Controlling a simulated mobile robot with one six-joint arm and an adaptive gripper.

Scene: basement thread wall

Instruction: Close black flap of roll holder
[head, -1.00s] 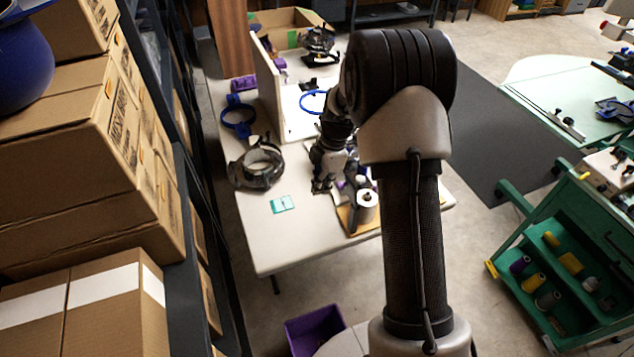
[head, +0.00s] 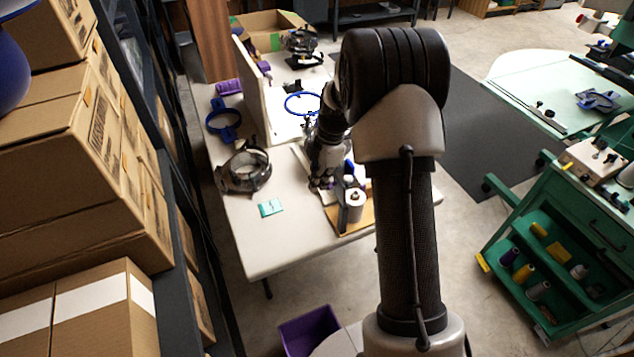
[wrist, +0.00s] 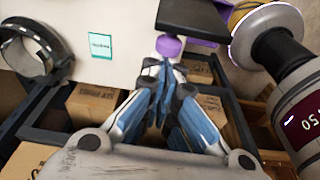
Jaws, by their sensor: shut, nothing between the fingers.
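The roll holder stands at the near right edge of the white table in the head view, with a wooden base (head: 364,219) and a white roll (head: 355,198). A dark upright part (head: 342,216) shows beside the roll. In the wrist view, a black flat panel (wrist: 195,18), seemingly the flap, lies at the top, just beyond my fingertips. A purple round piece (wrist: 170,46) sits between it and the fingertips. My gripper (wrist: 163,72) is shut and empty; contact cannot be told. In the head view my gripper (head: 322,184) is just left of the roll.
A teal card (head: 271,207) and a black ring-shaped device (head: 244,170) lie left on the table (head: 262,247). A white upright board (head: 258,90) and a blue hoop (head: 302,103) are behind. Shelved boxes (head: 95,160) line the left; a green cart (head: 520,235) is right.

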